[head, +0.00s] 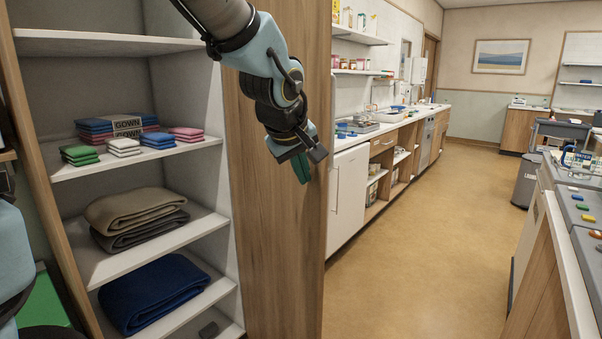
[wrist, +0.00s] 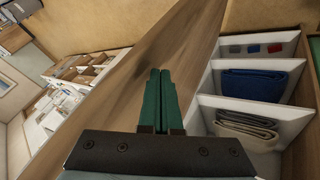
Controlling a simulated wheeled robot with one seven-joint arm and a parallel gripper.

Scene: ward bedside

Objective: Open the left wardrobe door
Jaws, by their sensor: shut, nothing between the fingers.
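The wardrobe's shelf compartment (head: 70,170) stands open at the left of the head view, its shelves in full sight. A tall wooden panel (head: 270,240) rises at the right of these shelves; it also shows in the wrist view (wrist: 195,35), running diagonally beside the shelves. I cannot tell whether it is a door or a fixed side, and no handle shows on it. My gripper (head: 302,170) is in front of this panel near its right edge, pointing down. In the wrist view its green fingers (wrist: 160,78) are together with nothing between them. Contact with the panel cannot be told.
The shelves hold small coloured packs (head: 120,146), brown and grey blankets (head: 135,212) and a navy blanket (head: 150,292). A white-topped counter (head: 400,122) runs beyond the panel. A grey-topped unit (head: 580,205) stands at the right. The floor (head: 420,250) between is clear.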

